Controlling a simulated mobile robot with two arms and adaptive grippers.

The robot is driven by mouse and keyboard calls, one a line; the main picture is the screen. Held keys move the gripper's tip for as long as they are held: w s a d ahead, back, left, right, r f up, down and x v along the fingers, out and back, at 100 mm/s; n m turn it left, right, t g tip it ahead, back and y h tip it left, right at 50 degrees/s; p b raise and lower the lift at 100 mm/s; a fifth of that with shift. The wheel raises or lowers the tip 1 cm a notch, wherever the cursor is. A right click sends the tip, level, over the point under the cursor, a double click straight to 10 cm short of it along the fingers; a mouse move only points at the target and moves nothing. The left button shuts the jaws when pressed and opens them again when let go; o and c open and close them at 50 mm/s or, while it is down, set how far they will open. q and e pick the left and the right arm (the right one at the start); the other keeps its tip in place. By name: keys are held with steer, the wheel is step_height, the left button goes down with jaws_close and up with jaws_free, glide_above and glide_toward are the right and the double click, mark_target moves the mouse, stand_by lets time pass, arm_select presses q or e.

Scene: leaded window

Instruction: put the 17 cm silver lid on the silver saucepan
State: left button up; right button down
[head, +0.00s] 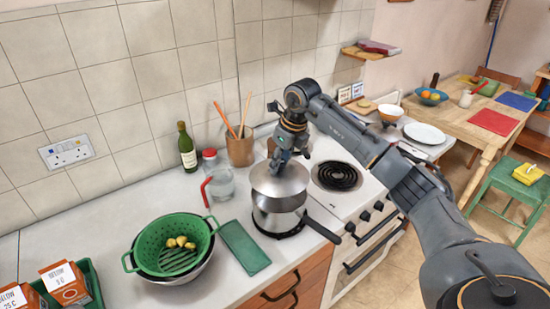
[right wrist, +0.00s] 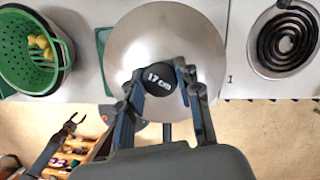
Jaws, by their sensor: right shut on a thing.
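The silver lid (head: 279,184) is a shallow dome with a black knob marked 17 cm (right wrist: 160,78). My right gripper (head: 284,163) is shut on that knob, with its fingers on either side of it in the right wrist view (right wrist: 162,88). The lid is level, directly above the silver saucepan (head: 279,221); I cannot tell whether it touches the rim. The saucepan stands at the counter's front edge, its black handle (head: 324,231) pointing front right. The lid hides the pan's opening. My left gripper (right wrist: 70,124) shows small in the right wrist view, open and empty, away from the pan.
A green colander (head: 172,246) with yellow pieces sits in a bowl at left, beside a green cloth (head: 244,248). Behind stand a jug (head: 218,183), a wine bottle (head: 187,147) and a utensil pot (head: 240,150). The stove's black coil (head: 337,176) is bare.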

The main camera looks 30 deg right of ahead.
mark_target(281, 171)
steer(key=shift+s+f+b, duration=0.2)
steer(key=shift+f+b, duration=0.55)
steer(key=shift+f, duration=0.4)
steer(key=b+x, duration=0.1)
steer(key=x, duration=0.1)
steer(key=shift+s+d+f+b, duration=0.1)
steer(key=shift+f+b, duration=0.25)
steer(key=shift+f, duration=0.1)
arm_select(q)
steer(key=shift+s+f, duration=0.7)
steer(key=shift+f, duration=0.2)
steer(key=shift+s+f, duration=0.65)
steer(key=shift+f, duration=0.25)
steer(key=shift+w, duration=0.45)
steer(key=shift+s+f+b, duration=0.1)
steer(key=shift+f+b, duration=0.2)
steer(key=shift+b, duration=0.05)
arm_select(e)
steer(key=shift+f, duration=0.55)
steer(key=shift+c, duration=1.4)
jaws_free()
